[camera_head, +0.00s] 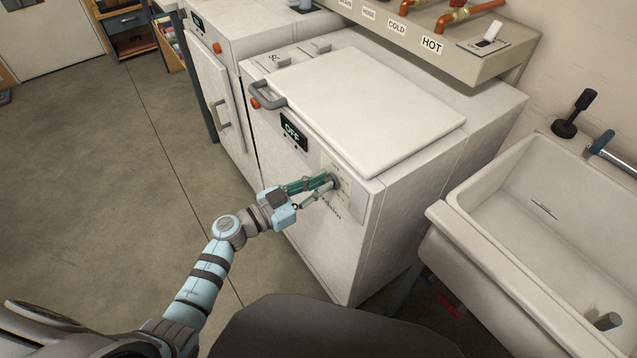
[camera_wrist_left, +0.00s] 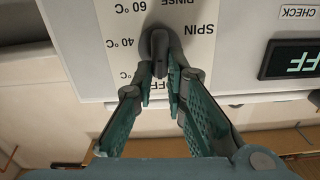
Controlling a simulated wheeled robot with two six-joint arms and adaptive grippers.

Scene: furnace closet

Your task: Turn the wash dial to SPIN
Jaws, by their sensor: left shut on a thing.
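The wash dial (camera_head: 335,181) is a dark grey knob on the front of the white washer (camera_head: 330,240). In the left wrist view the dial (camera_wrist_left: 158,42) sits on a white label plate with SPIN and RINSE to its right and 60 °C and 40 °C to its left. My left gripper (camera_head: 326,184) reaches the dial from the front left. In the left wrist view its green-padded fingers (camera_wrist_left: 160,78) are shut on the dial, one on each side. The fingers hide part of the lower labels. The dial's pointed setting is not clear. My right gripper is not in view.
A display (camera_head: 292,131) on the washer front reads OFF, with a grey handle (camera_head: 268,95) and an orange button above it. A white sink (camera_head: 540,220) stands to the right. Another white appliance (camera_head: 215,85) stands at the left. The floor in front is clear.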

